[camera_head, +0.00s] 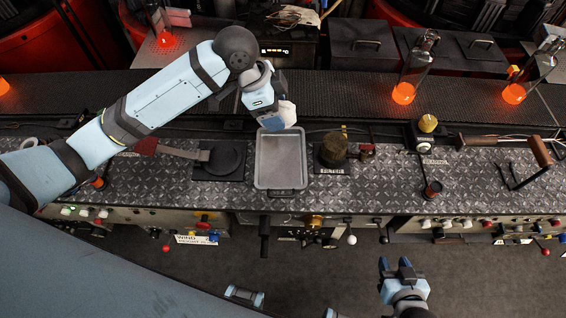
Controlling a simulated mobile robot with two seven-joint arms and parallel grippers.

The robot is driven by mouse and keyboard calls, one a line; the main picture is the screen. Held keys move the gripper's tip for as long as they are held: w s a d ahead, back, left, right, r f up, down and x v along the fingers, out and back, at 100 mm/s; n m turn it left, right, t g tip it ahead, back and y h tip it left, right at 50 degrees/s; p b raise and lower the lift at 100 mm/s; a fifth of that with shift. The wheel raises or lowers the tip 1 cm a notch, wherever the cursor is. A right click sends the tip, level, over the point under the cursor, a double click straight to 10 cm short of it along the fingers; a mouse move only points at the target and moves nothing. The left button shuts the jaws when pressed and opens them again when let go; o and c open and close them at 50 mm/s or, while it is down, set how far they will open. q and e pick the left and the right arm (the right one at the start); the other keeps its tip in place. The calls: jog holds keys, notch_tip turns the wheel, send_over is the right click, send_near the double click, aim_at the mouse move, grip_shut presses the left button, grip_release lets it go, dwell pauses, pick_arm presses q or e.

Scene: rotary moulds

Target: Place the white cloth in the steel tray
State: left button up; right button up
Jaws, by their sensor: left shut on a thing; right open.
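The steel tray (280,163) lies on the dark patterned metal bench (380,185), near the middle of the head view. It looks empty. My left gripper (277,118) is at the tray's far edge, shut on the white cloth (287,113). The cloth shows as a small white bundle at the far right corner of the tray. The gripper hides part of it, and I cannot tell whether it touches the tray. My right gripper (396,266) is open and empty, low in front of the bench and well away from the tray.
Bottles with glowing orange bottoms (404,92) stand on the belt behind. Knobs and levers line the bench front.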

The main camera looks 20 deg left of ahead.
aim_at(282, 109)
pick_arm(q)
jog(key=r+m, duration=0.1)
jog(key=r+m+g, duration=0.1)
jog(key=r+m, duration=0.1)
jog(key=m, duration=0.1)
jog(key=shift+s+d+r+g+b, duration=0.25)
jog(key=shift+d+g+b, duration=0.05)
jog(key=shift+d+b, duration=0.1)
jog(key=shift+f, duration=0.2)
notch_tip(282, 109, down, 14)
jog(key=shift+f+p, duration=0.25)
jog(key=shift+p, duration=0.25)
jog(key=shift+f, duration=2.35)
pick_arm(e)
jog(key=shift+s+a+r, duration=0.1)
jog(key=shift+a, duration=0.1)
pick_arm(q)
jog(key=shift+f, duration=0.1)
jog(key=o, duration=0.9)
jog(key=shift+f, duration=0.1)
